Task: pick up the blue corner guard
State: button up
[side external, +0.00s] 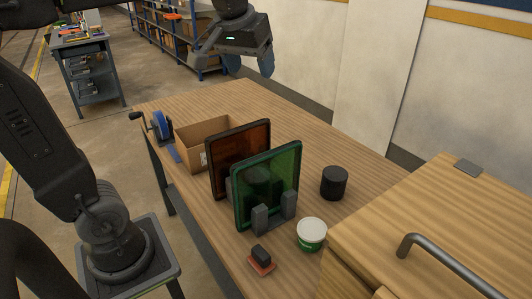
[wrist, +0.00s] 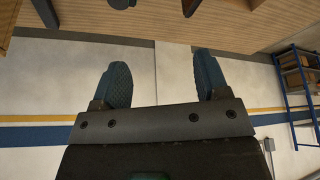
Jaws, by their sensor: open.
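A small blue strip (side external: 174,154) lies on the wooden table at the left edge, beside the cardboard box; it looks like the blue corner guard, though it is small and partly hard to make out. My gripper (side external: 235,60) is high above the far part of the table, well apart from the strip. In the wrist view my gripper (wrist: 163,80) shows two spread blue-grey fingers with nothing between them. I cannot identify the corner guard in the wrist view.
An open cardboard box (side external: 203,142), a blue reel on a stand (side external: 161,125), an amber panel (side external: 238,150) and a green panel (side external: 268,185) stand upright on the table. A black cylinder (side external: 334,183), white-green tub (side external: 311,234) and red-black block (side external: 261,260) are nearer. The far right tabletop is clear.

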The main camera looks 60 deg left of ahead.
jog(key=w+a+f+n+g+y, duration=0.1)
jog(key=w+a+f+n+g, duration=0.3)
jog(key=w+a, duration=0.6)
jog(key=w+a+f+n+y, duration=0.25)
jog(key=w+a+n, duration=0.45)
jog(key=w+a, duration=0.35)
jog(key=shift+h, duration=0.45)
jog(key=f, duration=1.8)
jog(key=s+f, duration=0.1)
jog(key=f, duration=0.8)
jog(key=shift+a, duration=0.1)
jog(key=shift+t, duration=0.3)
jog(key=shift+s+d+x, duration=0.1)
jog(key=shift+d+x, duration=0.05)
jog(key=shift+x, duration=1.15)
jog(key=shift+s+d+x, duration=0.1)
jog(key=shift+d+x, duration=0.05)
jog(key=shift+x, duration=1.2)
jog(key=shift+s+d+x, duration=0.1)
jog(key=shift+d+x, duration=0.05)
jog(key=shift+x, duration=1.15)
jog(key=shift+f, duration=0.2)
jog(key=c, duration=1)
